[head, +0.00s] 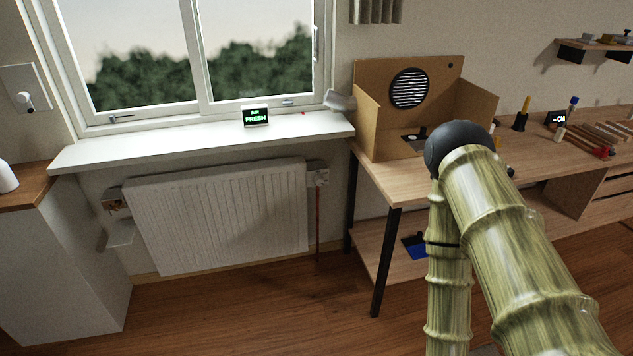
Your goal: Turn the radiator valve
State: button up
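A white ribbed radiator (220,218) hangs on the wall under the window sill. A small light-grey fitting (319,177) with dark marks sits at its upper right corner, above a thin red pipe (317,225) that runs down towards the floor. This fitting looks like the radiator valve, but it is too small to tell its knob or setting. My arm, with a bamboo-like surface and a black joint, rises at the right, well apart from the radiator. My gripper does not show.
A wooden workbench (376,177) with a dark leg stands right of the radiator and carries an open cardboard box (385,127). The white sill (200,143) juts out above the radiator and holds a small display (255,116). A white cabinet (60,270) stands left. The wooden floor (250,310) in front is clear.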

aim_at(318, 180)
jog(key=u, duration=0.3)
jog(key=i, duration=1.05)
jog(key=u, duration=0.1)
